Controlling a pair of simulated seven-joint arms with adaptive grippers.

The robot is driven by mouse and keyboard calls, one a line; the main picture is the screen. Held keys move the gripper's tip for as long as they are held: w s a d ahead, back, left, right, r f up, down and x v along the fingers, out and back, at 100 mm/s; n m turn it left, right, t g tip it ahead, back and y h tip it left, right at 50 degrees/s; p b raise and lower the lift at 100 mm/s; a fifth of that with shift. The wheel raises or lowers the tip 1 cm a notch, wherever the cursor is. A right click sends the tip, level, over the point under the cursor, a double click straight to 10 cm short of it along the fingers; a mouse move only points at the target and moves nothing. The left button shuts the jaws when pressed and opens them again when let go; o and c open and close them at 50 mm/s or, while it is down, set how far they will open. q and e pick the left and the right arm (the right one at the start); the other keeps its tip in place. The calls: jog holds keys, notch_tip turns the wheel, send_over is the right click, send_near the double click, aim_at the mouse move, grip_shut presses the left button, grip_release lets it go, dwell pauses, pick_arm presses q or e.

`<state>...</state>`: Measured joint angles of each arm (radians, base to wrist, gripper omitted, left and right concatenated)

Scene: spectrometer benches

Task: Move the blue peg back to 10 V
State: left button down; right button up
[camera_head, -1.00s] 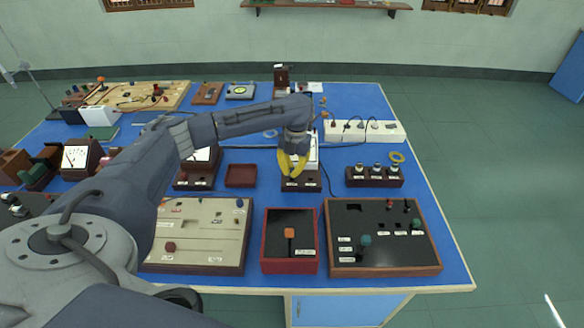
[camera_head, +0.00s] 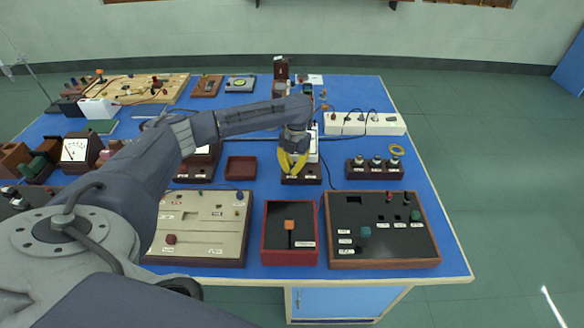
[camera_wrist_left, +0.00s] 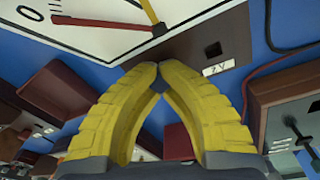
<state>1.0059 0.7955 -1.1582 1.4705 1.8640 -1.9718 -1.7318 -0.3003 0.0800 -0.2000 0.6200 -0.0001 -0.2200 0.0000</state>
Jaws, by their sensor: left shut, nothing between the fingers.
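My left gripper (camera_head: 292,176) is at the front of a meter with a dark base (camera_head: 313,180). In the left wrist view its yellow fingers (camera_wrist_left: 157,70) meet at the tips and look empty. The white meter face (camera_wrist_left: 105,28) with its needle is just beyond them. The dark base strip (camera_wrist_left: 225,42) shows one round socket (camera_wrist_left: 212,49) and a small label (camera_wrist_left: 214,70) ending in V, right of the fingertips. The fingers hide part of this strip. I cannot make out a blue peg at the meter. A small blue knob (camera_head: 239,195) stands on the beige board.
A red-rimmed tray (camera_head: 264,246) with an orange-topped piece (camera_head: 289,224) and a dark panel (camera_head: 395,240) with a green knob (camera_head: 365,232) lie in front. A small red-brown tray (camera_head: 240,169) is left of the meter. A white power strip (camera_head: 365,123) with cables is behind right.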

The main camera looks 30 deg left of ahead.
pick_arm(q)
jog(key=c, duration=1.5)
grip_release()
jog(key=shift+r, duration=0.1)
jog(key=r, duration=0.7)
jog(key=w+r, duration=0.1)
jog(key=r, duration=0.3)
jog(key=shift+d+r, duration=0.2)
jog(key=shift+r, duration=0.15)
